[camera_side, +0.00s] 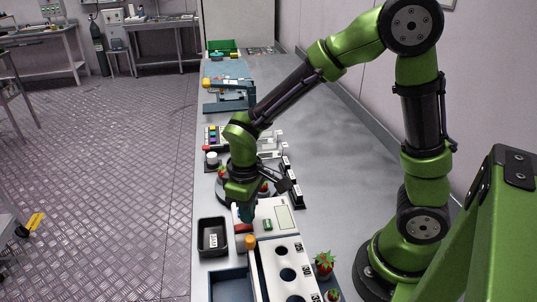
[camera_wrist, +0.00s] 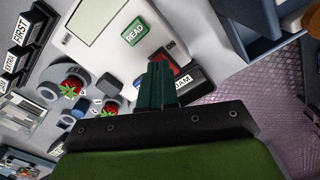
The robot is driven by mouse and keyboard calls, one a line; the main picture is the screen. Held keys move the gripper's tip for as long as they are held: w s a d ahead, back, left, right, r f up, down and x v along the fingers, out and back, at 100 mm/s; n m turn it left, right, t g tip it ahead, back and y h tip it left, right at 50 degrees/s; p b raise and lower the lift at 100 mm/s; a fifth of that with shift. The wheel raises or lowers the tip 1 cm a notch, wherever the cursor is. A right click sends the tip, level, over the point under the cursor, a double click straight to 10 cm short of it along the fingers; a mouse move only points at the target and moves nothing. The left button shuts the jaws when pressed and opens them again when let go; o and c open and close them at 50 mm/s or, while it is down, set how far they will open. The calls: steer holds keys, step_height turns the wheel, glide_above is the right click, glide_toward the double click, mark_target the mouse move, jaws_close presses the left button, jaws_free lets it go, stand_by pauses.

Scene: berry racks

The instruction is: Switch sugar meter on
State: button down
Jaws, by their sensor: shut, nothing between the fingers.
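The sugar meter (camera_side: 268,213) is a white box with a pale screen and a green button. In the wrist view the meter (camera_wrist: 112,55) shows its green READ button (camera_wrist: 134,32) and a red rocker switch (camera_wrist: 187,66) in a dark surround near one edge. My gripper (camera_side: 244,216) points down at the left end of the meter. In the wrist view my gripper (camera_wrist: 160,70) is shut and empty, its fingertips right beside the red switch. The fingers hide part of the switch area. I cannot tell whether they touch it or which way the rocker is tipped.
A white rack (camera_side: 269,262) with round holes and an orange knob (camera_side: 250,241) are in front. Strawberries (camera_wrist: 73,84) sit in holders nearby. A strawberry (camera_side: 324,263) also stands at the right front.

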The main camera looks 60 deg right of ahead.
steer(key=shift+f, duration=0.85)
stand_by(0.3)
steer(key=shift+r, duration=3.55)
steer(key=s+d+r+m+t+y, duration=0.1)
steer(key=s+d+r+m+t, duration=0.1)
steer(key=s+r+m+t, duration=0.1)
steer(key=s+d+r+m+t+y, duration=0.1)
steer(key=s+d+r+m+t, duration=0.2)
steer(key=r, duration=0.5)
steer(key=shift+s+d+r+m+t, duration=0.25)
steer(key=shift+s+m+t, duration=0.3)
steer(key=shift+s, duration=0.65)
steer(key=shift+f, duration=0.1)
